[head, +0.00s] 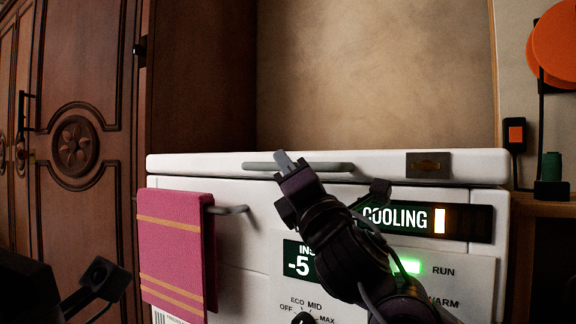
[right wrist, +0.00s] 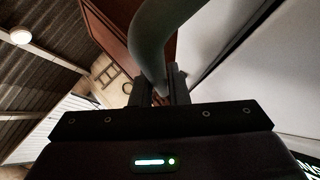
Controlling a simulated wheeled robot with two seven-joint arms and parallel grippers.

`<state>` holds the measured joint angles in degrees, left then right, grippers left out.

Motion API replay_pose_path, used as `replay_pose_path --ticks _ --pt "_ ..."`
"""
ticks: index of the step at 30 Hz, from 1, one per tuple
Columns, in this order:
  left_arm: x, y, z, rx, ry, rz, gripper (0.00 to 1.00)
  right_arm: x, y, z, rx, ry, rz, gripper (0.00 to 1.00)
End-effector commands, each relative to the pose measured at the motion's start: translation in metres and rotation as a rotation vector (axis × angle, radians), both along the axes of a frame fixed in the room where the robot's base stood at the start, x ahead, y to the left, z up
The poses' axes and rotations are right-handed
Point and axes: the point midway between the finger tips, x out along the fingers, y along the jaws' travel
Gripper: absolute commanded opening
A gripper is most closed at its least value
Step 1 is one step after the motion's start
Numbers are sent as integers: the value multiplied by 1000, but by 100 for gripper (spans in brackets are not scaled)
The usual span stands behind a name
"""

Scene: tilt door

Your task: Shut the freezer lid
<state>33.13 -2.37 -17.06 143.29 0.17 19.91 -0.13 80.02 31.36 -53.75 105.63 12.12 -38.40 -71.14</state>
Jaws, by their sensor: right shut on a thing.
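The white freezer lid (head: 380,167) lies level across the top of the white freezer (head: 240,257). A thin dark line runs between lid and body; I cannot tell whether a small gap is left. A grey bar handle (head: 335,168) runs along the lid's front. My right gripper (head: 288,163) is shut on this handle. In the right wrist view the curved grey handle (right wrist: 152,35) passes between the fingers of my right gripper (right wrist: 160,88).
A pink towel (head: 176,250) with yellow stripes hangs on a grey rail (head: 229,210) at the freezer's front left. A lit display (head: 400,218) reads COOLING. A carved wooden door (head: 80,140) stands left. A green spool (head: 551,166) stands on a shelf at right.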

Motion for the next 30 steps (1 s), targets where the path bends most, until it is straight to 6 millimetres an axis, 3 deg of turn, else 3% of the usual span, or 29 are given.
replay_pose_path --ticks 2,3,7,17,30 --pt "0 0 2 0 0 0 36 4 -4 0 3 6 -10 0" --pt "0 0 2 0 -1 0 36 4 -4 1 3 6 -10 20" --pt "0 0 2 0 -1 0 36 3 -3 1 3 4 -8 36" --pt "-1 0 3 -1 -2 -1 36 0 -2 1 1 2 -5 36" --pt "-1 1 14 -2 0 0 36 -48 -25 -35 1 5 -7 36"
